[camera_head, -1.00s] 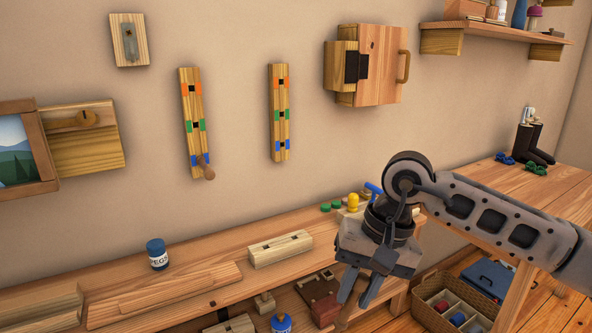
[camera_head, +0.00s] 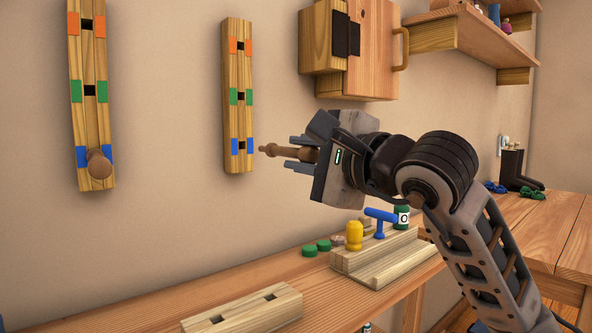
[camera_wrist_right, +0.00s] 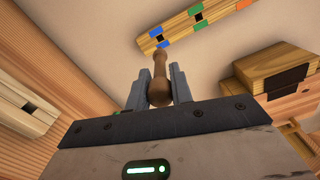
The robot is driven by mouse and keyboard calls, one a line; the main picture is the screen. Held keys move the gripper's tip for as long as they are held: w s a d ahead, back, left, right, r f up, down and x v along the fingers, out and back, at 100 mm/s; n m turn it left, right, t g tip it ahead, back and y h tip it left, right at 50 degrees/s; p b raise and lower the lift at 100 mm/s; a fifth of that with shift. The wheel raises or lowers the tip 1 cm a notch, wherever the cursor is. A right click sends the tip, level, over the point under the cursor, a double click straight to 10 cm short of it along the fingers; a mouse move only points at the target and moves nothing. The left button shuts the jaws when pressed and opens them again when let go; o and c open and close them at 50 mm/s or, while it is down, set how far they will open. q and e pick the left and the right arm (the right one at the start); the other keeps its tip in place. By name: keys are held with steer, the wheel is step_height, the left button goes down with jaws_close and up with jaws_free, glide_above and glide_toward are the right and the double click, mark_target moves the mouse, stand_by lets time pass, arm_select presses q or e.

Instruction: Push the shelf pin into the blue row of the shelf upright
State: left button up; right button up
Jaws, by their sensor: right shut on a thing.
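The shelf pin (camera_head: 285,152) is brown turned wood. My right gripper (camera_head: 300,153) is shut on it and holds it level, tip to the left. In the right wrist view the pin (camera_wrist_right: 159,75) sits between the fingers (camera_wrist_right: 158,85). Two wooden uprights hang on the wall with orange, green and blue rows of square holes. The right upright (camera_head: 238,120) has an empty blue-row hole (camera_head: 242,146), a short gap left of the pin's tip. The left upright (camera_head: 88,125) has a pin (camera_head: 99,163) in its blue row. My left gripper is not in view.
A hinged wooden box (camera_head: 375,50) is on the wall above my right gripper. Below, the bench (camera_head: 225,275) carries a slotted block (camera_head: 245,308), green discs (camera_head: 316,246), a yellow peg (camera_head: 354,236) and a blue T-handle (camera_head: 380,220). Wall space between the uprights is clear.

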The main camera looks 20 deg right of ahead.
mark_target(271, 149)
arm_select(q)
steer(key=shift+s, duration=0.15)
arm_select(e)
steer(key=shift+s, duration=0.15)
arm_select(q)
steer(key=shift+b, duration=0.35)
arm_select(e)
steer(key=shift+s, duration=0.15)
steer(key=shift+w+a, duration=0.15)
steer(key=shift+w, duration=0.15)
steer(key=shift+p+x, duration=0.35)
steer(key=shift+x, duration=1.25)
steer(key=shift+w+a, duration=0.2)
steer(key=shift+w, duration=0.3)
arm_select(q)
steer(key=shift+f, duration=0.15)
arm_select(e)
steer(key=shift+w+a, duration=0.1)
steer(key=shift+w, duration=0.2)
steer(key=shift+w+r, duration=0.1)
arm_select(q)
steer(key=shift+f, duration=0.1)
arm_select(e)
steer(key=shift+w+a, duration=0.15)
steer(key=shift+w, duration=0.15)
